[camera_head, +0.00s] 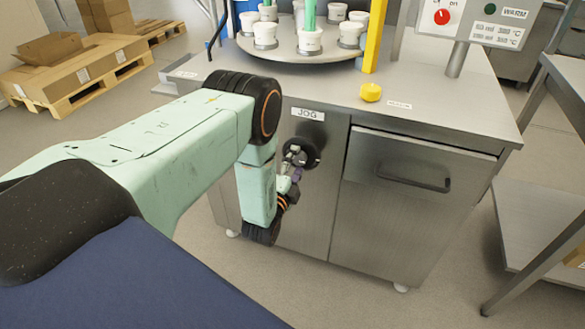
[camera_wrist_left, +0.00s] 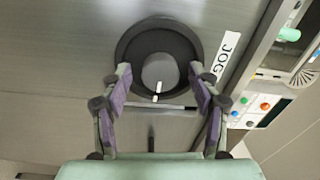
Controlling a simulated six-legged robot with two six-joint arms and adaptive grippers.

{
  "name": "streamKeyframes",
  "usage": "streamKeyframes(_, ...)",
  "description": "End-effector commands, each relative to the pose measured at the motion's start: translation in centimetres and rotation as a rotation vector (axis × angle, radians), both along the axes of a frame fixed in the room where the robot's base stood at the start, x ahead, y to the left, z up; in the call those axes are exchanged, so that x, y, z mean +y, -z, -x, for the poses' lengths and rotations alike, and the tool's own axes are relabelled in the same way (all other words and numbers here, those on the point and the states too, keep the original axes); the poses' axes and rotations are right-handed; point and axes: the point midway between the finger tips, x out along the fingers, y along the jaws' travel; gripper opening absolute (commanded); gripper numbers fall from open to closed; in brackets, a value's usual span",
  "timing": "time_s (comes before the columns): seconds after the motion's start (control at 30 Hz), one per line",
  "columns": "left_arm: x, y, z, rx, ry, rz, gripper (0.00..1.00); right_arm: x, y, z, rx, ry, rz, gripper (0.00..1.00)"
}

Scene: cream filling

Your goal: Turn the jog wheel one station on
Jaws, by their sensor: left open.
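The jog wheel (camera_head: 312,150) is a dark round knob on the front of the steel cabinet, just below the JOG label (camera_head: 307,114). In the left wrist view the wheel (camera_wrist_left: 128,48) shows as a dark disc with a grey hub (camera_wrist_left: 160,72) and a small white mark. My left gripper (camera_head: 294,158) is in front of the wheel and partly covers it. In the left wrist view its two purple-padded fingers (camera_wrist_left: 160,78) are open, one on each side of the hub. I cannot tell whether they touch it. My right gripper is not in view.
A round turntable (camera_head: 290,48) with several white cups stands on the cabinet top. A yellow button (camera_head: 371,92) sits near the top's front edge. A drawer handle (camera_head: 414,178) sticks out to the right of the wheel. Pallets (camera_head: 90,75) stand at the far left.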

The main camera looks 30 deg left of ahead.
Motion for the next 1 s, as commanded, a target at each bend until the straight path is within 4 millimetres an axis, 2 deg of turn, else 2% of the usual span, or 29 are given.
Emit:
streamKeyframes(0.17, -0.5, 0.2, 2.0, 0.004, 0.000, 0.001, 0.61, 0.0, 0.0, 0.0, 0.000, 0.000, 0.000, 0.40)
streamKeyframes(0.4, -1.6, 0.3, 6.9, 0.006, 0.000, 0.000, 0.61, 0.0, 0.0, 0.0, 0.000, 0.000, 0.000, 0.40)
streamKeyframes(0.6, -2.4, 0.4, 10.1, 0.005, 0.001, 0.000, 0.61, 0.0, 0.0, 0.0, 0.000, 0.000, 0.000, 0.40)
streamKeyframes(0.8, -2.7, 0.3, 11.5, 0.001, -0.001, 0.000, 0.61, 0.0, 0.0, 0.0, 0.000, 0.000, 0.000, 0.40)
streamKeyframes(1.0, -2.8, 0.3, 11.6, 0.001, 0.000, 0.000, 0.61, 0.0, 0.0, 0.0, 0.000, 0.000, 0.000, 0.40)
